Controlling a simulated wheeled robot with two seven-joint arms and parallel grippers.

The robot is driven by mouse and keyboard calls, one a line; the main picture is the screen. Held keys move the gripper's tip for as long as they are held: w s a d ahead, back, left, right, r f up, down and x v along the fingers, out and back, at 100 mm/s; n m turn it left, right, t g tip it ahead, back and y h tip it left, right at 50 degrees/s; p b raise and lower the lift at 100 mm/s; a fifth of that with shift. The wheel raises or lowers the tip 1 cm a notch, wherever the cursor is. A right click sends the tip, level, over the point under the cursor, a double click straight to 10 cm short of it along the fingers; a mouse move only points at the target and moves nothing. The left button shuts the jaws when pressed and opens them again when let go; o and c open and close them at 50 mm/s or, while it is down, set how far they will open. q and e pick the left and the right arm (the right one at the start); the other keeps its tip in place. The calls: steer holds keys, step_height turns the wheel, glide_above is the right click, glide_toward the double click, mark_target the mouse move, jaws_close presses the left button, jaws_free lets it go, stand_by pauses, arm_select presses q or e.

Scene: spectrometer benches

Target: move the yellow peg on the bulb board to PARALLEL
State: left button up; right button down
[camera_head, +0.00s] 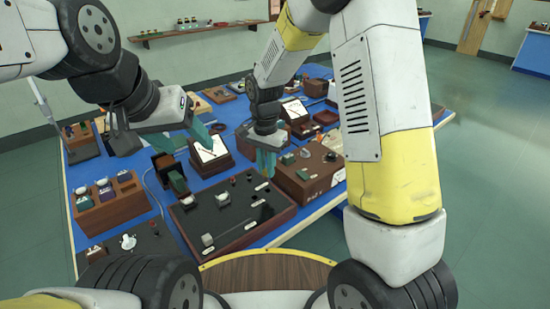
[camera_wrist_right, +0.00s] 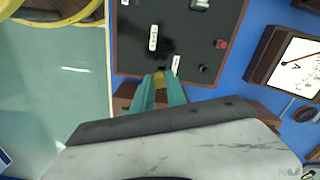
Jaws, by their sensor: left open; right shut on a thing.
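The bulb board (camera_head: 226,218) is a dark panel in a brown wooden frame at the front of the blue table. It also shows in the right wrist view (camera_wrist_right: 135,20), with small white labels. My right gripper (camera_head: 265,163) points down over the board's right back part. In the right wrist view its teal fingers (camera_wrist_right: 160,88) are shut on the yellow peg (camera_wrist_right: 159,78), which shows between the tips. The fingers hide the peg's lower end, and I cannot tell whether it is seated. My left gripper (camera_head: 203,137) is open and empty above the table, left of the right one.
A wooden block with several jars (camera_head: 108,198) stands left of the board. A wooden box (camera_head: 308,172) stands close on its right. A meter (camera_head: 209,154) sits behind it and also shows in the right wrist view (camera_wrist_right: 296,62). A red knob (camera_wrist_right: 221,44) sits on the board.

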steer(key=shift+w+f, duration=0.1)
steer(key=shift+w, duration=0.3)
steer(key=shift+f, duration=3.15)
steer(key=shift+d, duration=0.1)
steer(key=c, duration=1.3)
jaws_free()
steer(key=shift+o, duration=0.2)
